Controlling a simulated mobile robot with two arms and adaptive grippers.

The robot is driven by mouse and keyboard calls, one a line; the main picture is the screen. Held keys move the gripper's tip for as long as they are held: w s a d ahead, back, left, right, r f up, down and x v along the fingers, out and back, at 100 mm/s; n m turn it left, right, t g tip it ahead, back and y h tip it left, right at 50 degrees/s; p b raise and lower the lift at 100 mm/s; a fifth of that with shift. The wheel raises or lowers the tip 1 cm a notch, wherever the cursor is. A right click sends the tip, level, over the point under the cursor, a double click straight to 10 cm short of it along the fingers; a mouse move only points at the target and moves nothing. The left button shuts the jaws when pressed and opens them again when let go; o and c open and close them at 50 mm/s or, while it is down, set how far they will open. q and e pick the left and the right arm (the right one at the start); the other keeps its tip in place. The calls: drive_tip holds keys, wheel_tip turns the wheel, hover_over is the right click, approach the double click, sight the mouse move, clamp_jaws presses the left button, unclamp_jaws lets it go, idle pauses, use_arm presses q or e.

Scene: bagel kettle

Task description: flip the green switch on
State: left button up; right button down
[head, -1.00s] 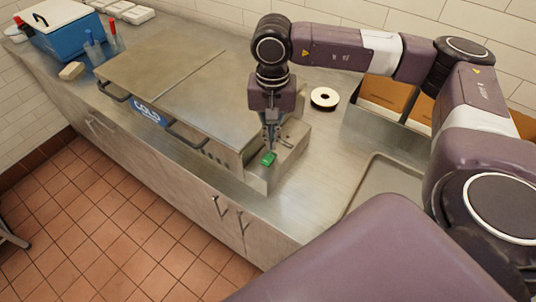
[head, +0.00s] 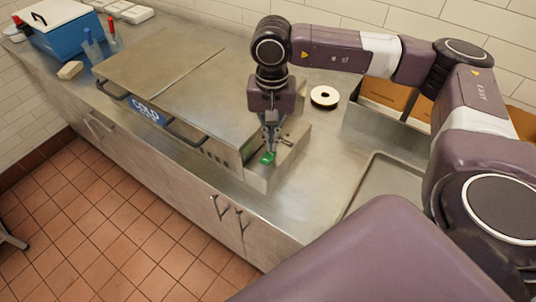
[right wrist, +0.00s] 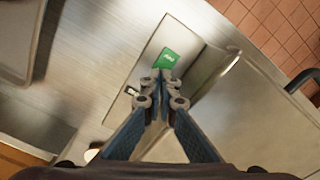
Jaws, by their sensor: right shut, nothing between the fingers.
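The green switch (head: 268,158) sits on the low metal ledge at the right end of the steel cold unit (head: 180,85). In the right wrist view the green switch (right wrist: 165,59) shows just beyond my fingertips, with small pale marking on it. My right gripper (head: 270,148) points down with its tips right at the switch; I cannot tell whether they touch it. In the wrist view my right gripper (right wrist: 160,78) has its fingers together with nothing between them. My left gripper is not in view.
A black and white ring-shaped thing (head: 324,97) lies on the counter behind the ledge. A grey tray (head: 385,185) and cardboard-coloured bins (head: 385,95) stand to the right. A blue cooler (head: 62,30) is at the far left. The unit has dark front handles (head: 185,134).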

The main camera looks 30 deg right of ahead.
sight(271, 153)
drive_tip(key=shift+f, duration=0.1)
idle(0.6)
drive_tip(key=shift+f+b, duration=1)
drive_tip(key=shift+b, duration=0.05)
idle(0.4)
drive_tip(key=shift+r+p, duration=1.75)
drive_tip(key=shift+r, duration=1.8)
drive_tip(key=shift+f, duration=0.1)
